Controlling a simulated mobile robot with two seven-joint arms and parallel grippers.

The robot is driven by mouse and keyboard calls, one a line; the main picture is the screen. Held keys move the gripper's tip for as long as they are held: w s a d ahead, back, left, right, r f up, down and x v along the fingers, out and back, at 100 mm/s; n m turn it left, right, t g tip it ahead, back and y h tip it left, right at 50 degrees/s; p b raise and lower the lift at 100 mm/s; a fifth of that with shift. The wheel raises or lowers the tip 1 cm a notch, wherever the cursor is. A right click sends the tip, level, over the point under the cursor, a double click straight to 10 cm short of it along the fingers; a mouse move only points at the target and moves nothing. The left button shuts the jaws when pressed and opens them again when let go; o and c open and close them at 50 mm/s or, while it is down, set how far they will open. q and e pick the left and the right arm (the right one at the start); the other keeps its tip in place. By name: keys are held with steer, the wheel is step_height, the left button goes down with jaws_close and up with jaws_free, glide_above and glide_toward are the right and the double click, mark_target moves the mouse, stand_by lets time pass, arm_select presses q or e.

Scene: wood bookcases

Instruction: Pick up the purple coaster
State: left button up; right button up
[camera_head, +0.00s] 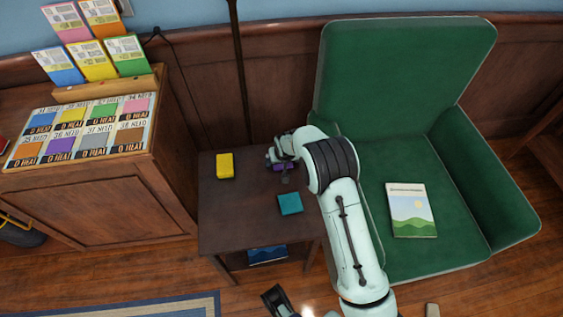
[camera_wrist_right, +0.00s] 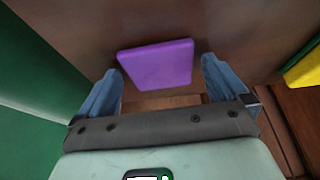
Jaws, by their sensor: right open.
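The purple coaster (camera_head: 284,167) lies on the small dark side table (camera_head: 235,225), partly hidden by my right gripper in the head view. In the right wrist view the purple coaster (camera_wrist_right: 155,66) shows as a flat square-like piece, slightly tilted in the picture. My right gripper (camera_wrist_right: 161,72) is open. Its two blue-grey fingers stand to either side of the coaster, with a visible gap on each side. I cannot tell how high the fingertips are above the table. My left gripper is not clearly in view.
A yellow coaster (camera_head: 225,166) and a teal coaster (camera_head: 290,204) lie on the same table. A green armchair (camera_head: 385,165) with a book (camera_head: 411,210) stands to the right. A wooden cabinet (camera_head: 95,200) with colourful cards stands left, and a dark pole rises behind the table.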

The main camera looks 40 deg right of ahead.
steer(key=shift+r, duration=0.1)
steer(key=c, duration=1)
steer(key=shift+c, duration=0.2)
